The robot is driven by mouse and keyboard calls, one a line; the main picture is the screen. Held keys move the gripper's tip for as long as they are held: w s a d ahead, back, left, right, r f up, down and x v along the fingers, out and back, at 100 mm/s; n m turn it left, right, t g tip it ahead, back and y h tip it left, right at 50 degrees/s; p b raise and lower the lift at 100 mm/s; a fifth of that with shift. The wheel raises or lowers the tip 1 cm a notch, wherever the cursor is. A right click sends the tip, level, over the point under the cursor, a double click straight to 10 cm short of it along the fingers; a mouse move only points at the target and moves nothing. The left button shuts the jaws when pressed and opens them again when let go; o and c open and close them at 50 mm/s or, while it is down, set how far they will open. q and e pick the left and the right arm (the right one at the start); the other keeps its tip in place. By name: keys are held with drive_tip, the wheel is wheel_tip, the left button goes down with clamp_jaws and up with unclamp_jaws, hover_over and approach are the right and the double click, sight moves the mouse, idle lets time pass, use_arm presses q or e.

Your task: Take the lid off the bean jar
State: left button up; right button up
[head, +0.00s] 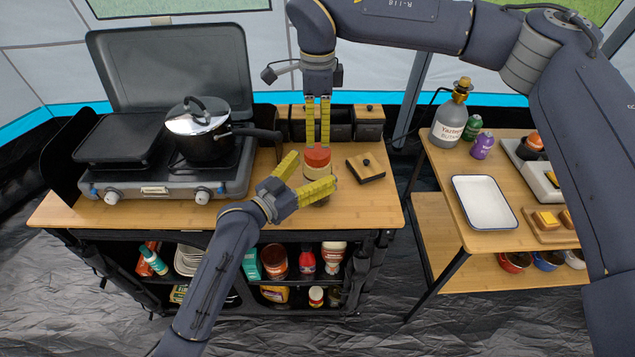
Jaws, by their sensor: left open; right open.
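A small round jar with a red top (317,156) and a pale body (317,170), probably the bean jar, stands on the wooden counter. The red top sits on the body. My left gripper (315,172) is open, its yellow fingers on either side of the jar, one to the left and one in front, hiding the lower part. I cannot tell whether they touch it. My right gripper (318,144) is open and points down from above, its fingertips just over the red top.
A square wooden lid with a black knob (366,167) lies right of the jar. Dark canisters (369,128) stand behind. A pot (197,122) on the camp stove (165,183) is at left, its handle reaching toward the jar. A side table holds a white tray (484,201).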

use_arm(q)
drive_tip(key=shift+x, duration=1.15)
